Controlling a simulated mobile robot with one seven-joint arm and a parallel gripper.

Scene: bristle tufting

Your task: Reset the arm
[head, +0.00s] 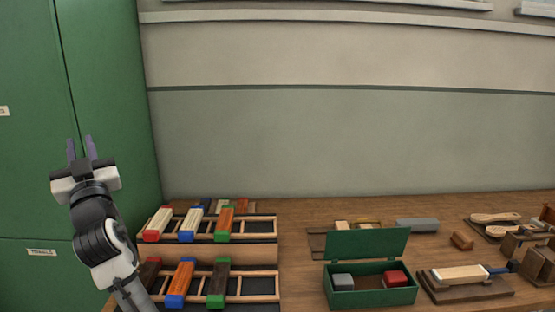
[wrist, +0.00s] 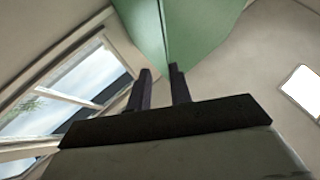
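My gripper (head: 81,149) is raised at the left of the head view, in front of the green cabinet, with its fingers pointing up. The two fingers stand apart with nothing between them. In the wrist view my gripper (wrist: 162,84) also shows a gap between its fingers and no object there. It is well above the workbench (head: 300,246) and touches nothing that I can see.
The green cabinet (head: 105,90) stands close behind my gripper. Two racks (head: 262,225) with coloured-end blocks stand at the bench's left. An open green box (head: 372,297) holds a grey and a red block. Brushes and wooden blocks lie at the right.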

